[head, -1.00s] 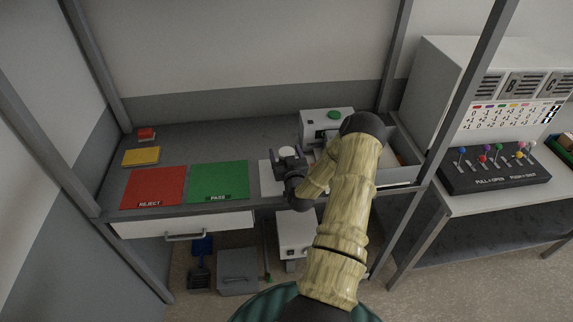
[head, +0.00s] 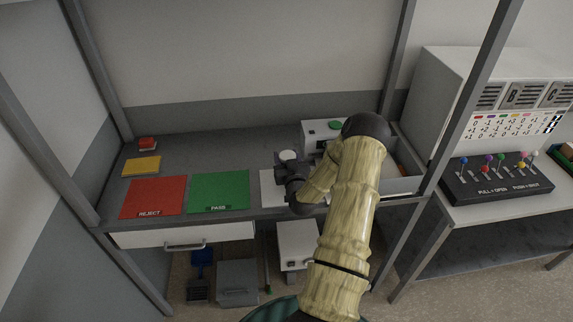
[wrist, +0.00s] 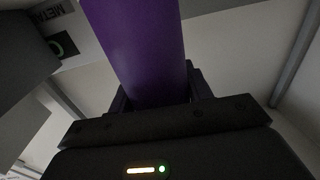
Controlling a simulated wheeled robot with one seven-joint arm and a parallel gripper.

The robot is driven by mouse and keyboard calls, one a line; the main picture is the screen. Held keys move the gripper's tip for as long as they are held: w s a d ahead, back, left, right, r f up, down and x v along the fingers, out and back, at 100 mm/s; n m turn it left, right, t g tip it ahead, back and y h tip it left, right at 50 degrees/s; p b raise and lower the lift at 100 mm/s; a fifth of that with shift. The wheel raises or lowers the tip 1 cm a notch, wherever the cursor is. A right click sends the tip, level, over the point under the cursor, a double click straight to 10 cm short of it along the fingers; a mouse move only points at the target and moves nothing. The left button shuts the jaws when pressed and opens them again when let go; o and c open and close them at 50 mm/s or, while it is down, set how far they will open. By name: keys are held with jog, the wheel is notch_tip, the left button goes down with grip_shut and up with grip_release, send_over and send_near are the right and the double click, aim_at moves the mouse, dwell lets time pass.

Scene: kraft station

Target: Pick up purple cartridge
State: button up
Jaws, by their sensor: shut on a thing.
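The purple cartridge (wrist: 140,45) fills the upper middle of the wrist view, a smooth purple cylinder. My gripper (wrist: 158,98) is shut on it, with dark fingers on both sides of its lower part. In the head view my gripper (head: 290,168) is over the shelf, just right of the green PASS mat (head: 218,190). There the cartridge's purple side is not visible; a pale round top (head: 288,155) shows at the gripper. I cannot tell from the head view how high it is held.
A lever panel (head: 495,180) is at right.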

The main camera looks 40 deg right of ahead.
jog(key=shift+r+b, duration=0.8)
jog(key=shift+r, duration=2.8)
